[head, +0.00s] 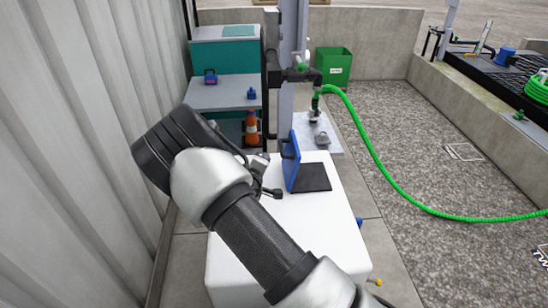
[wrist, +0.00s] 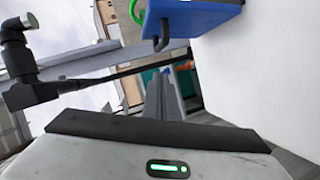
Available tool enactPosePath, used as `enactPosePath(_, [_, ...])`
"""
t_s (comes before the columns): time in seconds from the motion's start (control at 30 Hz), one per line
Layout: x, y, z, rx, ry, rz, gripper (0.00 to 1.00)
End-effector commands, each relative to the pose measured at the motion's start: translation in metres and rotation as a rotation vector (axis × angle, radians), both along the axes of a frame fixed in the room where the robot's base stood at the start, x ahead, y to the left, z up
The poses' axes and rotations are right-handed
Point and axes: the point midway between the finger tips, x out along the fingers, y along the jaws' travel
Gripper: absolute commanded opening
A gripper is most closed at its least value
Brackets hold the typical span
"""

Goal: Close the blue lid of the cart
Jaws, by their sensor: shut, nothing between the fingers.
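The blue lid (head: 291,164) stands open and upright on the white cart (head: 330,222) in the head view, at the left edge of a dark square opening (head: 313,178). A black handle (head: 289,146) is on the lid. My gripper (head: 272,191) is just left of the lid, low over the cart top and partly hidden by my arm. In the wrist view, the lid (wrist: 195,15) is at the top with its dark handle (wrist: 161,36). My gripper's grey fingers (wrist: 159,88) are together and empty, apparently apart from the lid.
A corrugated wall (head: 90,100) runs along the left. Behind the cart are a grey shelf (head: 225,95), an orange cone (head: 251,127) and a post (head: 287,90). A green hose (head: 375,155) curves over the gravel at right. The cart top in front is mostly clear.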

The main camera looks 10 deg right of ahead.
Motion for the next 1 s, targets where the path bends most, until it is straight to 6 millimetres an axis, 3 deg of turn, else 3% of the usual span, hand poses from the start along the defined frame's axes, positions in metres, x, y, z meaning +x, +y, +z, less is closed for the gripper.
enactPosePath(0.03, [-0.001, 0.004, -0.020, -0.085, -0.026, 0.024, 0.00])
enactPosePath(0.2, [-0.005, 0.014, -0.042, -0.300, -0.125, 0.080, 0.00])
enactPosePath(0.5, [-0.004, 0.019, -0.048, -0.414, -0.186, 0.107, 0.00])
enactPosePath(0.67, [0.019, 0.012, -0.048, -0.412, -0.186, 0.106, 0.00])
enactPosePath(1.0, [0.089, -0.006, -0.049, -0.409, -0.185, 0.107, 0.00])
